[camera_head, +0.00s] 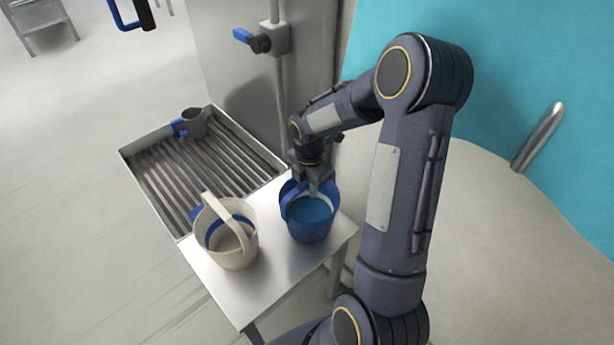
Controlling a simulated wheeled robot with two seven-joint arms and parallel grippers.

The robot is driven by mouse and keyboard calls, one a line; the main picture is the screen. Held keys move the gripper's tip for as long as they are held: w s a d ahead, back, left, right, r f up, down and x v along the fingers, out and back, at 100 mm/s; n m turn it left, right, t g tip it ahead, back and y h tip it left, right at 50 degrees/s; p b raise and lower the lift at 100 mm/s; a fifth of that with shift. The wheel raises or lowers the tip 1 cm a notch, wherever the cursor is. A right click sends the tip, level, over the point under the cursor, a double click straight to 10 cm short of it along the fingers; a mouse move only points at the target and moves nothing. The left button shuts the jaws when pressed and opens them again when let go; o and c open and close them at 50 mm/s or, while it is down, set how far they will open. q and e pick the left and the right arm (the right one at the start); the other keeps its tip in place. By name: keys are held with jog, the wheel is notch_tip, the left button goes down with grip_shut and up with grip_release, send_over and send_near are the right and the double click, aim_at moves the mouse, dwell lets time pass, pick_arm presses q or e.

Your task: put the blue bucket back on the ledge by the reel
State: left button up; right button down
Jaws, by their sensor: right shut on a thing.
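The blue bucket (309,232) is upright at the right end of a bare steel top (250,292), with light blue liquid inside. My right gripper (314,187) is above it, shut at its raised blue handle or upper rim; the exact grip is partly hidden. I cannot tell whether the bucket's base touches the steel top or is just above it. My left gripper is not in view. I cannot make out a reel or a separate ledge for certain.
A cream bucket (240,258) with a raised handle stands just left of the blue one. A slatted steel basin (150,195) behind holds a grey cup with a blue handle (193,122). A pipe with a blue-levered tap (262,42) rises behind. A turquoise panel (510,60) is at right.

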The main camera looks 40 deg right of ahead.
jog(key=shift+f, duration=0.3)
jog(key=c, duration=1.3)
grip_release()
notch_tip(320, 180, up, 12)
jog(key=shift+f, duration=0.15)
jog(key=s+a+r+m+t+y, duration=0.1)
jog(key=s+a+m+t, duration=0.1)
jog(key=s+a+m, duration=0.3)
jog(key=s+a+r+m+t+y, duration=0.1)
jog(key=s+a+r+m, duration=0.1)
jog(key=s+a+m, duration=0.3)
jog(key=s+a+r+m+t+y, duration=0.1)
jog(key=s+a+r+m+t, duration=0.1)
jog(key=s+a+m, duration=0.3)
jog(key=shift+s+r+m+t+y, duration=0.2)
jog(key=shift+s+m, duration=0.75)
jog(key=shift+m, duration=0.5)
jog(key=shift+s+r+m+t+y, duration=0.1)
jog(key=shift+s+m+y, duration=0.1)
jog(key=shift+s+m, duration=1)
